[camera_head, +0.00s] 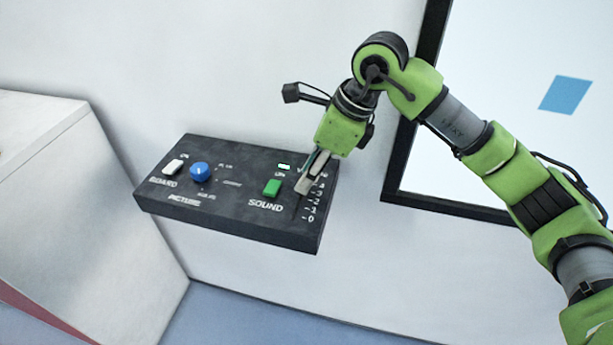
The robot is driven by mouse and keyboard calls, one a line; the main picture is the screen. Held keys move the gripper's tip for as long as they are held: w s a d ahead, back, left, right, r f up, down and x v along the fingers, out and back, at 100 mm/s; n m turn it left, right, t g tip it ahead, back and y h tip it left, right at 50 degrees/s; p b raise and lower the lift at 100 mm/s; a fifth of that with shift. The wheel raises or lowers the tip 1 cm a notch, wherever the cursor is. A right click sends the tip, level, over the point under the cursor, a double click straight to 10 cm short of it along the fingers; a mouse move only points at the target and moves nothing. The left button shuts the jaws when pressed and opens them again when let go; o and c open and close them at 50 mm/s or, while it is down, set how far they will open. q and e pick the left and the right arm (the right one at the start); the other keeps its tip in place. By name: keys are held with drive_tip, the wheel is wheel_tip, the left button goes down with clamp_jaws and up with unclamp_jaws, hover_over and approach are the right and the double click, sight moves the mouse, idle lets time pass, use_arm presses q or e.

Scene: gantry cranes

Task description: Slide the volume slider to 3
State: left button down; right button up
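The dark control panel (237,195) is mounted on the wall in the head view. Its volume scale (312,203) runs along the right end, with low numbers down to 0 at the near edge. My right gripper (304,183) is over the upper part of this scale, with its fingers pointing down at the slider track. The slider knob is hidden or cannot be told apart from the fingertips. Whether the fingers are closed on it is unclear. My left gripper is not in view.
The panel also has a green SOUND button (272,187), a blue PICTURE knob (200,171) and a white BOARD switch (173,166). A dark-framed white board (500,120) hangs at the right. A white cabinet (60,190) stands at the left.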

drive_tip(key=v, duration=1)
drive_tip(key=shift+s, duration=0.1)
